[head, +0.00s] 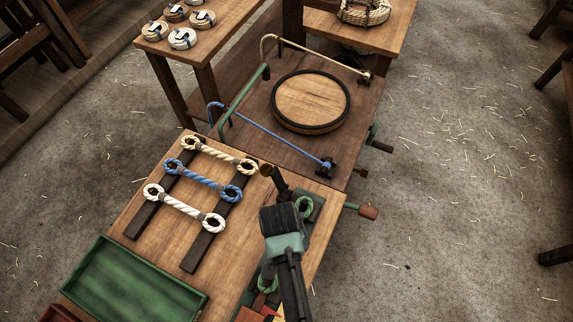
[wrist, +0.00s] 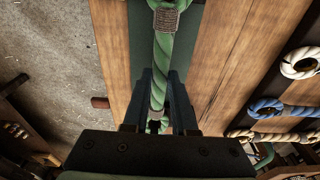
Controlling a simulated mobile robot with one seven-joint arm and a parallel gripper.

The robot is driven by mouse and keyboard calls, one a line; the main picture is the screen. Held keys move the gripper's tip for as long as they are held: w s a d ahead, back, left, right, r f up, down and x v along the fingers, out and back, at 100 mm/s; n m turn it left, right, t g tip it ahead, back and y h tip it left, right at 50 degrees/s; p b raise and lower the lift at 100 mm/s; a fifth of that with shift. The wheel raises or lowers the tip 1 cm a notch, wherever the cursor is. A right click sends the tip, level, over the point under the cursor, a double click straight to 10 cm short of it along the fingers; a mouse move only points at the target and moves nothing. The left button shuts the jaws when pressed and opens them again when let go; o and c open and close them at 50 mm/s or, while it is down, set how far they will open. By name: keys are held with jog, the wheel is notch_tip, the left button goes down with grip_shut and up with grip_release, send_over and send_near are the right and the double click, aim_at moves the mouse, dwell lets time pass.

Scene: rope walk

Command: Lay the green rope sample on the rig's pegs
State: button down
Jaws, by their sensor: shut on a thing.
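The green rope sample (wrist: 163,50) runs between the fingers of my gripper (wrist: 158,95), which is shut on its middle. In the head view one end loop (head: 304,205) shows beyond my gripper and the other (head: 267,281) on the near side. The rig's dark green base (wrist: 119,40) lies under the rope along the bench's right edge; it also shows in the head view (head: 317,207).
White, blue and cream rope samples (head: 185,211) lie across two dark bars on the bench (head: 130,238). A green tray (head: 200,301) is at the near left. A red handle (head: 368,212) juts past the bench edge.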

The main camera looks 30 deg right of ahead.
jog(key=shift+f, duration=0.4)
dwell(0.3)
jog(key=c, duration=0.6)
grip_release()
jog(key=shift+c, duration=0.2)
jog(key=shift+r, duration=0.15)
notch_tip(320, 180, up, 7)
jog(key=p, duration=0.7)
notch_tip(320, 180, up, 13)
jog(key=s+a+b, duration=0.1)
jog(key=shift+a+f, duration=0.15)
jog(key=shift+f, duration=0.05)
